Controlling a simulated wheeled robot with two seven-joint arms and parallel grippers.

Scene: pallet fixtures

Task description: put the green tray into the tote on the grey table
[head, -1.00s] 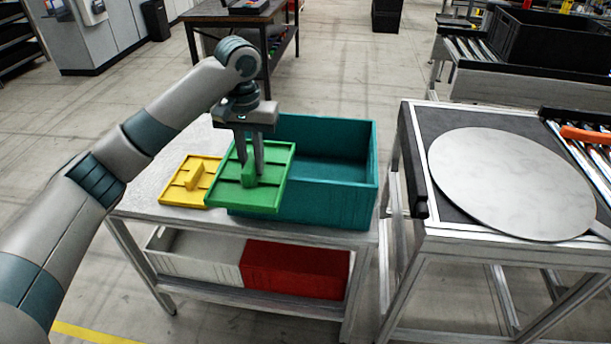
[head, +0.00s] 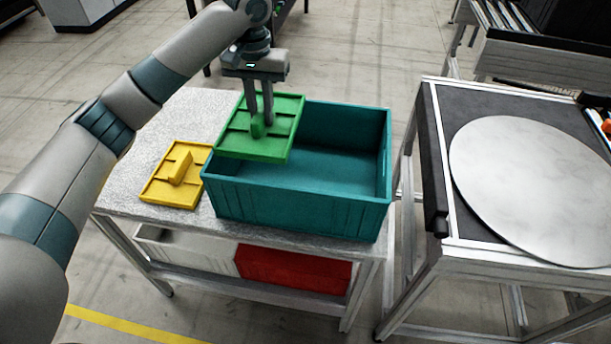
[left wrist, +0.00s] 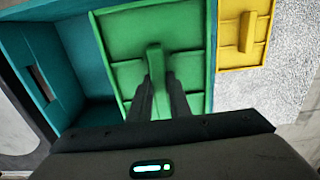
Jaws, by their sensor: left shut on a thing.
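The green tray (head: 282,140) is held by my left gripper (head: 262,122), which is shut on the tray's raised middle handle. The tray is above the left part of the teal tote (head: 300,208), close to its left rim, and tilts little. The tote stands on the grey table (head: 150,132); the right part of its inside shows empty. In the left wrist view the green tray (left wrist: 118,45) hangs below my left gripper (left wrist: 160,85), with the tote (left wrist: 85,65) at its left. The tray hides part of the tote's inside. My right gripper is not in view.
A yellow tray (head: 160,190) with a handle lies on the table left of the tote. A white bin (head: 195,252) and a red bin (head: 292,268) sit on the lower shelf. A second table at right holds a round pale disc (head: 535,180).

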